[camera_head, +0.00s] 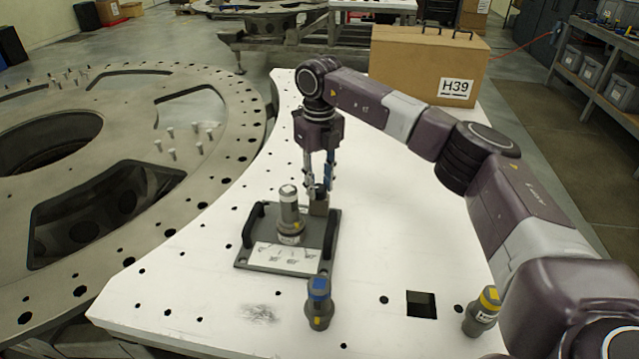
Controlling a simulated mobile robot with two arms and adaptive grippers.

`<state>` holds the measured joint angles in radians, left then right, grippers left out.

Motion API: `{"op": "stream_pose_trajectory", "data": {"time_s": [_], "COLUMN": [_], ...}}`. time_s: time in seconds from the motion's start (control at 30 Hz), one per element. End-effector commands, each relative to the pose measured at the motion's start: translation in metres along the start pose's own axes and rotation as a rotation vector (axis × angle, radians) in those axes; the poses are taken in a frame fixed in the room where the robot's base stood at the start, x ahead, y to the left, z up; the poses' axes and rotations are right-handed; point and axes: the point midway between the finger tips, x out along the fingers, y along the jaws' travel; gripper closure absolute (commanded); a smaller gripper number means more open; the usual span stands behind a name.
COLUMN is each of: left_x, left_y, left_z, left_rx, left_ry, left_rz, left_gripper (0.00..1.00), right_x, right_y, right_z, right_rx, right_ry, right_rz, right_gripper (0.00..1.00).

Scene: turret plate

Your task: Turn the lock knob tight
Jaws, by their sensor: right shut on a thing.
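The lock knob (319,190) is a small dark knob on top of a brownish block (318,207) at the far right part of a grey plate (243,262). My right gripper (319,184) points straight down over it, its fingers closed around the knob. The fingers partly hide the knob, so its turn angle cannot be read. A silver and grey cylinder (290,212) stands upright on the plate, left of the gripper. The plate has two black handles and a white label sheet (284,257). My left gripper is not in view.
A blue-topped cylinder (319,304) and a yellow-topped one (482,311) stand on the white table (215,290) in front. A square hole (421,304) lies between them. A cardboard box marked H39 (428,65) stands behind my arm. A large perforated ring (225,155) is at left.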

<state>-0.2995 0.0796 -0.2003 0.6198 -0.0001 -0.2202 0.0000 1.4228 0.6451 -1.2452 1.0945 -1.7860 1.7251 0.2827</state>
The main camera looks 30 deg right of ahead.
Motion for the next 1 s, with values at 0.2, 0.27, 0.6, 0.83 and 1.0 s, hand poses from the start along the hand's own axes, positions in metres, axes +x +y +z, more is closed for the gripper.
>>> {"op": "stream_pose_trajectory", "data": {"time_s": [0.2, 0.27, 0.6, 0.83, 1.0], "left_x": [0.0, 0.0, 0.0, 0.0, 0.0], "left_y": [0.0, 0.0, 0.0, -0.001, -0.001], "left_z": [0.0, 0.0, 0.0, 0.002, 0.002], "left_rx": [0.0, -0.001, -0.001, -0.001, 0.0], "left_ry": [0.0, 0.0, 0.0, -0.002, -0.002], "left_rz": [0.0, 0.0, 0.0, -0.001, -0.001], "left_gripper": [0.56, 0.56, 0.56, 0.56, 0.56], "right_x": [-0.003, -0.003, -0.002, -0.001, -0.015], "right_y": [-0.001, -0.001, -0.001, 0.0, 0.0], "right_z": [0.002, 0.002, 0.001, 0.001, 0.001], "right_rx": [0.01, 0.01, 0.008, 0.007, 0.007], "right_ry": [-0.008, -0.008, -0.005, -0.003, -0.004], "right_rz": [-0.001, -0.001, 0.0, 0.0, 0.0], "right_gripper": [0.97, 0.97, 0.56, 0.56, 0.56]}}
